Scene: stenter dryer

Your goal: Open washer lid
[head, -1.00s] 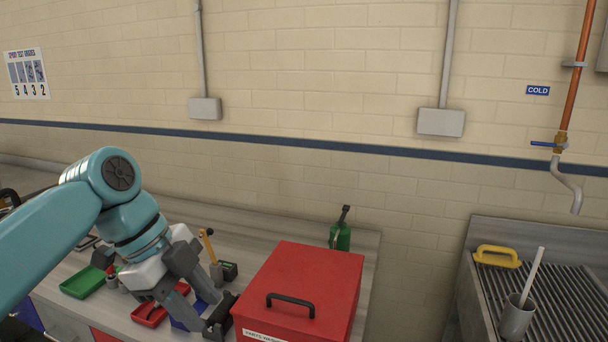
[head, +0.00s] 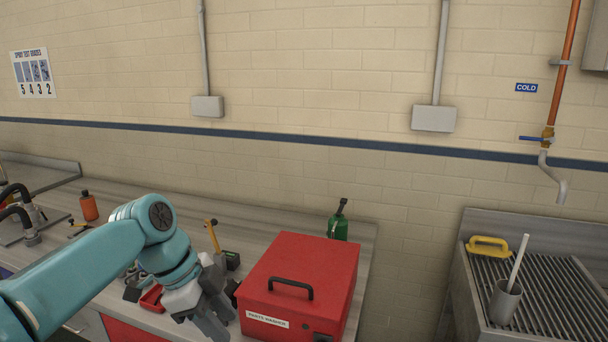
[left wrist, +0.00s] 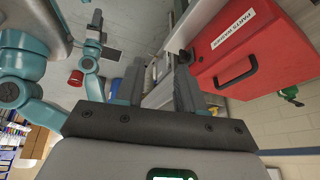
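The parts washer is a red box (head: 275,320) on the bench at the lower centre of the head view, with a white label on its front. Its red lid (head: 320,258) is down and has a black handle (head: 290,288) on top. The washer also shows tilted in the left wrist view (left wrist: 265,50), with the handle (left wrist: 237,73). My left gripper (head: 213,322) is just left of the washer's front, apart from the handle. Its two fingers stand apart and empty in the left wrist view (left wrist: 158,85). A teal arm, seemingly my right, shows there; its small gripper (left wrist: 96,22) is unclear.
A green bottle (head: 338,222) stands behind the washer. A yellow-handled tool (head: 212,236) and a red tray (head: 151,299) lie left of it. An orange bottle (head: 89,206) is farther left. A sink with a grate (head: 540,290) stands right, across a gap.

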